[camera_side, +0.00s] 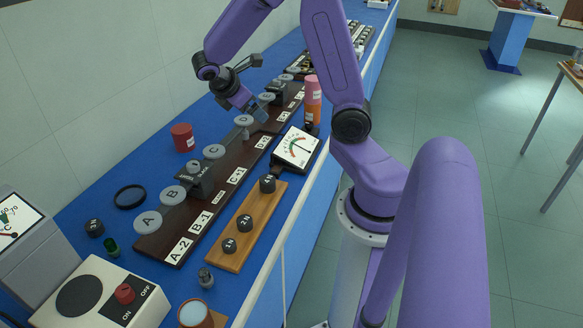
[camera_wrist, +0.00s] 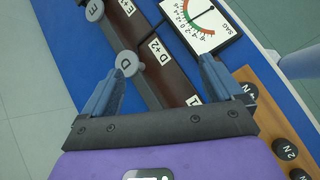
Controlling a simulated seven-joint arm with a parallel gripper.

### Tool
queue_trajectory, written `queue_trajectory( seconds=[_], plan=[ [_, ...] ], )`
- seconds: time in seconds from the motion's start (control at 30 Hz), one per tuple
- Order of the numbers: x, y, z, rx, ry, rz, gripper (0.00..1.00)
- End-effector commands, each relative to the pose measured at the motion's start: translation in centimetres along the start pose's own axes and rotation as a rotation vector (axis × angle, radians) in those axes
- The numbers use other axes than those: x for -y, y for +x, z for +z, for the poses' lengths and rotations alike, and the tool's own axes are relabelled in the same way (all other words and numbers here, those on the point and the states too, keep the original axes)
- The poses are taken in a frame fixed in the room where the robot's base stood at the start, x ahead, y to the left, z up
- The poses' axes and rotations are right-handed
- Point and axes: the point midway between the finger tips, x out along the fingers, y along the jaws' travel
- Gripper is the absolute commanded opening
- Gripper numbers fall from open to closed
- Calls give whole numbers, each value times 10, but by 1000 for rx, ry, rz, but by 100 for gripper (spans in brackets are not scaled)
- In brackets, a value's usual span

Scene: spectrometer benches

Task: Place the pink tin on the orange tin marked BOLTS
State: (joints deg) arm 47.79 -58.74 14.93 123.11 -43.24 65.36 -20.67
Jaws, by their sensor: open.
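The pink tin (camera_side: 312,84) stands upright on top of an orange tin (camera_side: 313,115) at the right edge of the blue bench, behind the dial meter. The lettering on the orange tin is too small to read. My gripper (camera_side: 258,88) is open and empty, left of the two tins and apart from them, above the dark labelled board. In the wrist view my gripper (camera_wrist: 165,67) has its fingers spread over the board, with a grey disc near the left finger. Neither tin shows in the wrist view.
The dark board (camera_side: 225,182) carries grey lettered discs and black blocks. A dial meter (camera_side: 298,148) and a wooden weight rack (camera_side: 243,232) lie to its right. A red tin (camera_side: 183,138) and a black ring (camera_side: 130,196) are on its left. A hotplate (camera_side: 95,297) stands in front.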

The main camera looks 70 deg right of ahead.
Motion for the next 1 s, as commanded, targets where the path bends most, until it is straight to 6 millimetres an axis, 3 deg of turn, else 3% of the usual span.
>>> queue_trajectory(
  seconds=[0.1, 0.3, 0.5, 0.6, 0.8, 1.0],
  plan=[
    [40, -38, -26, -148, 11, 13, 94],
    [120, -87, -50, -384, 9, -29, 94],
    [202, -119, -52, -579, -23, -133, 94],
    [234, -127, -46, -641, -43, -189, 94],
    [266, -134, -38, -696, -66, -257, 94],
    [270, -134, -37, -701, -68, -266, 94]
  ],
)
